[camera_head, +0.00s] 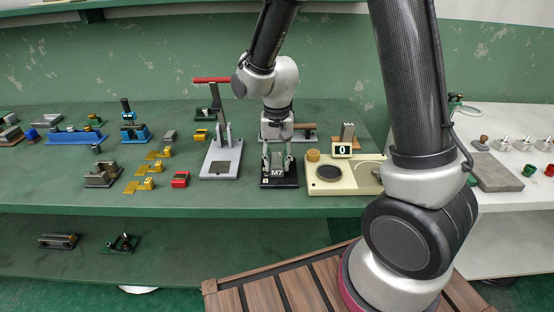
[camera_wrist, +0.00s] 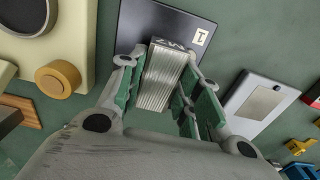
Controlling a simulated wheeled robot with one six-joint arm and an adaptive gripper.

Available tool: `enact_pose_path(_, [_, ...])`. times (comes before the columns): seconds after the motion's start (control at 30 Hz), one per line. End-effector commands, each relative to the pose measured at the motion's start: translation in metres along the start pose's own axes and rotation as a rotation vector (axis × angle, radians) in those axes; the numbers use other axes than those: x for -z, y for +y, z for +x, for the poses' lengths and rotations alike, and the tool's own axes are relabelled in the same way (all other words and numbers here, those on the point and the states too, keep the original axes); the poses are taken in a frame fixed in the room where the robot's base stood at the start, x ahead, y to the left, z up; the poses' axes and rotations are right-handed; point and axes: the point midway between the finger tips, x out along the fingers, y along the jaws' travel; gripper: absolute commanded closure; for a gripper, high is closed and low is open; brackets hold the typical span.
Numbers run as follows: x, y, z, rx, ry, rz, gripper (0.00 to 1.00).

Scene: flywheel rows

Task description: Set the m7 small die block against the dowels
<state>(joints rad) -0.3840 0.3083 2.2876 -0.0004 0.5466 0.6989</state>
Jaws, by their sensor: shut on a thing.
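The m7 small die block (camera_head: 277,171) is a grey metal block marked M7, on or just above a black plate (camera_head: 268,184) with a small white label on the green bench. In the wrist view the block (camera_wrist: 162,80) shows its ribbed side, and the plate (camera_wrist: 140,22) with its label "1" lies beyond it. My gripper (camera_head: 277,158) is directly above, with its fingers on both sides of the block. The wrist view shows the green-padded fingers of my gripper (camera_wrist: 160,72) shut on it. I cannot make out the dowels or whether the block touches them.
A grey press with a red handle (camera_head: 211,80) stands on a light base to the left. A cream scale (camera_head: 345,182) reading 0 is close on the right. Several yellow, blue and red fixtures lie farther left. A white bench (camera_head: 515,200) is at the right.

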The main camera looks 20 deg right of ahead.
Motion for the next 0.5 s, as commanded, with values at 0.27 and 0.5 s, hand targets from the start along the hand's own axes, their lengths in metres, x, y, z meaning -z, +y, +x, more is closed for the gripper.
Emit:
enact_pose_path(0.27, [0.0009, -0.0012, -0.0008, 0.002, 0.003, -0.001, 0.61])
enact_pose_path(0.5, [0.0004, -0.0008, -0.0005, 0.001, 0.002, -0.001, 0.41])
